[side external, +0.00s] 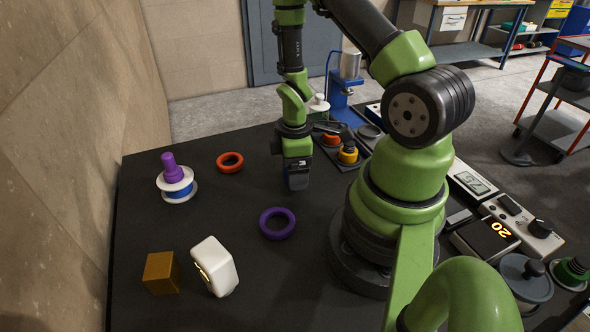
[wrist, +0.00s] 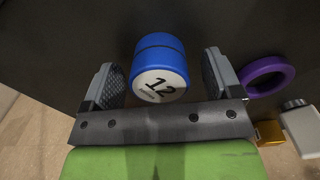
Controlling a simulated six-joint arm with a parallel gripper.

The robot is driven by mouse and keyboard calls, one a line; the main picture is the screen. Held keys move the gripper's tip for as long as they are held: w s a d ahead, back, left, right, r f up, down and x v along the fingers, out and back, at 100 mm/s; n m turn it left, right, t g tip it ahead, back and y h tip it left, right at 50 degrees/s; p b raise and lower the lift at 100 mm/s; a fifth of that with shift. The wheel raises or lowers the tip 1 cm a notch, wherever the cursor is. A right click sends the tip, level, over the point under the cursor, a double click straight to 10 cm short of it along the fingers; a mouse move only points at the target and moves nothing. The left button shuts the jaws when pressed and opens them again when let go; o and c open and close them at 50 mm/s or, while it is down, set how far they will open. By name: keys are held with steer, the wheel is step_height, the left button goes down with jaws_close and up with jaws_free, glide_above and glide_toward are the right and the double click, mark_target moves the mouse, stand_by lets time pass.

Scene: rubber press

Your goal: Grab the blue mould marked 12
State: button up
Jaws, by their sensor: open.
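The blue mould (wrist: 160,52) shows in the wrist view as a short blue cylinder with a white end face marked 12. It lies between the two grey jaw pads of my gripper (wrist: 161,72). The jaws are open, with a dark gap visible on both sides of the mould. In the side view my gripper (side external: 297,182) points down, low over the black table, behind the purple ring. The mould cannot be made out clearly there, as the gripper covers that spot.
A purple ring (side external: 265,222) and a red ring (side external: 230,168) lie nearby. A white-and-blue spool with a purple knob (side external: 172,172) stands left. A brown cube (side external: 161,273) and a white block (side external: 214,266) stand at the front. Orange and yellow pieces sit on a dark tray (side external: 336,157) behind.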

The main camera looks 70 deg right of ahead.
steer(key=shift+f, duration=0.3)
steer(key=shift+c, duration=0.4)
steer(key=c, duration=1)
steer(key=shift+c, duration=0.2)
